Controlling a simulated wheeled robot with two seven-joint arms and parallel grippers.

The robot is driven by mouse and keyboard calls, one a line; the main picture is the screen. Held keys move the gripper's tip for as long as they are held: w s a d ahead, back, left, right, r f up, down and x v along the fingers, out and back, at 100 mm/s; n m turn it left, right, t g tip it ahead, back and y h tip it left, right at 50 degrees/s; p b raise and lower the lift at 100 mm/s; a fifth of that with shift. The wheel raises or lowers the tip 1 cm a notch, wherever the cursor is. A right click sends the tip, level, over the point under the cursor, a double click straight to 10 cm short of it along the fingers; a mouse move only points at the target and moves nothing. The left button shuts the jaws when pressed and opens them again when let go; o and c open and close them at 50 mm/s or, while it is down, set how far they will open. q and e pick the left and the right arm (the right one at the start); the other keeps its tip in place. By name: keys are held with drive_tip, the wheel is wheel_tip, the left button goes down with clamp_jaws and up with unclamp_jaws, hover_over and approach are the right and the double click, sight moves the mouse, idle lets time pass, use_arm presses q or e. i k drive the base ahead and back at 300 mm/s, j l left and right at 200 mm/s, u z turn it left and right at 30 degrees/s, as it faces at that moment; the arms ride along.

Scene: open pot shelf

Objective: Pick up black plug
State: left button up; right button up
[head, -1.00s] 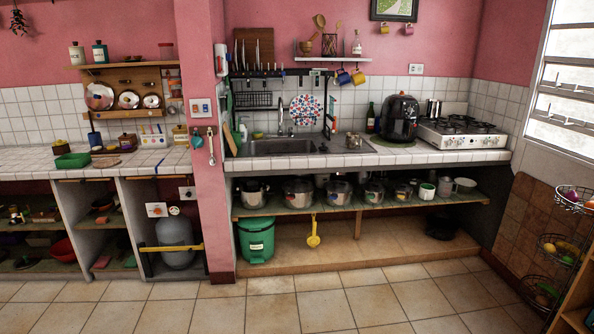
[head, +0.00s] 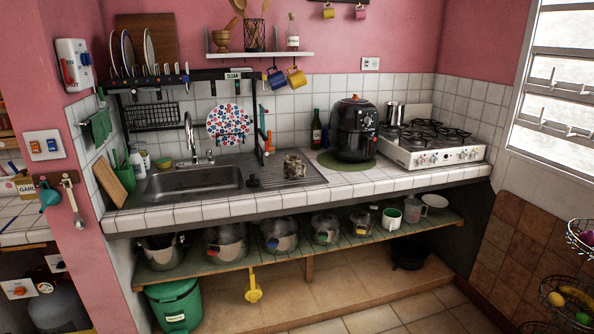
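A small black object (head: 253,181), which looks like the black plug, lies on the metal drainer just right of the sink basin (head: 197,181). It is small in the head view, so its exact shape is hard to tell. A patterned mug-like item (head: 294,167) stands on the drainer to its right. Neither of my grippers is in view.
The tiled counter's front edge (head: 300,198) runs below the sink. The faucet (head: 190,133) stands behind the basin. A black air fryer (head: 354,128) and a white stove (head: 430,146) are to the right. Pots (head: 227,243) fill the shelf below. The floor in front is tiled.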

sight(251, 182)
drive_tip(key=i+u, duration=0.15)
drive_tip(key=i, duration=0.35)
drive_tip(key=i+l+u, duration=0.15)
drive_tip(key=i, duration=0.3)
drive_tip(key=i+l+u, duration=0.2)
drive_tip(key=i, duration=0.25)
drive_tip(key=i+l+u, duration=0.25)
drive_tip(key=i+u, duration=0.2)
drive_tip(key=i+l+u, duration=0.75)
drive_tip(key=l+u, duration=0.15)
